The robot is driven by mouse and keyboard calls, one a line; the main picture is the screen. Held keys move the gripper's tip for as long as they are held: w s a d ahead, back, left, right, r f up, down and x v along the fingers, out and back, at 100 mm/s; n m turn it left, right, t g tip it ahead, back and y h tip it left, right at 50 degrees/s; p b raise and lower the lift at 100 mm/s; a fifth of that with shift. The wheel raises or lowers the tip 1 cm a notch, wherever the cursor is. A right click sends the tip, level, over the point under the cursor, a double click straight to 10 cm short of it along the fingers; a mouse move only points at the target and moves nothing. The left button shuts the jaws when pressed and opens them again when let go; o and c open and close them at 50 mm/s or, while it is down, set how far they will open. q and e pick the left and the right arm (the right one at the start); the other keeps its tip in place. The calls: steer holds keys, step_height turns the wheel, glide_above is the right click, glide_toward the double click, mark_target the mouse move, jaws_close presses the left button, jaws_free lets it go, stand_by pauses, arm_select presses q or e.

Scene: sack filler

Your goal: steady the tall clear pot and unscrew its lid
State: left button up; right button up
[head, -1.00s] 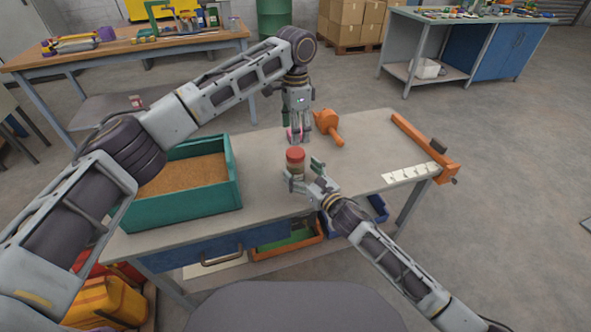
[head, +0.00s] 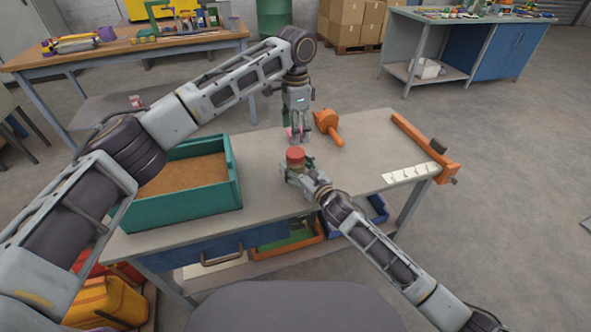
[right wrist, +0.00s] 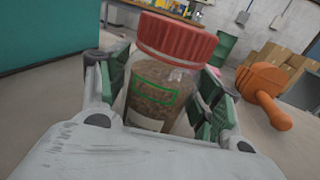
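The tall clear pot (right wrist: 152,98) with a red screw lid (right wrist: 176,40) and brown grainy contents stands upright on the workbench. Its red lid also shows in the head view (head: 295,154). My right gripper (head: 297,167) is low around the pot's body, below the lid. In the right wrist view its green pads flank the glass on both sides and appear to press on it.
A teal bin (head: 190,205) of brown grain stands on the left of the workbench (head: 262,190). An orange tool (head: 329,126) lies behind the pot. An orange bar (head: 425,148) and a white marked strip (head: 411,172) lie at the right. The surface between pot and strip is clear.

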steer(key=c, duration=1.2)
arm_select(q)
steer(key=shift+r, duration=0.1)
arm_select(e)
jaws_close()
arm_select(q)
steer(key=shift+w+a+r, duration=0.15)
steer(key=shift+a, duration=0.1)
steer(key=m, duration=0.5)
steer(key=shift+d+f+m, duration=0.1)
steer(key=shift+f+m, duration=0.1)
steer(key=shift+m, duration=0.2)
steer(key=m, duration=1.1)
steer(key=shift+d, duration=0.15)
steer(key=m, duration=0.5)
steer(key=shift+m, duration=0.3)
steer(key=shift+f, duration=0.25)
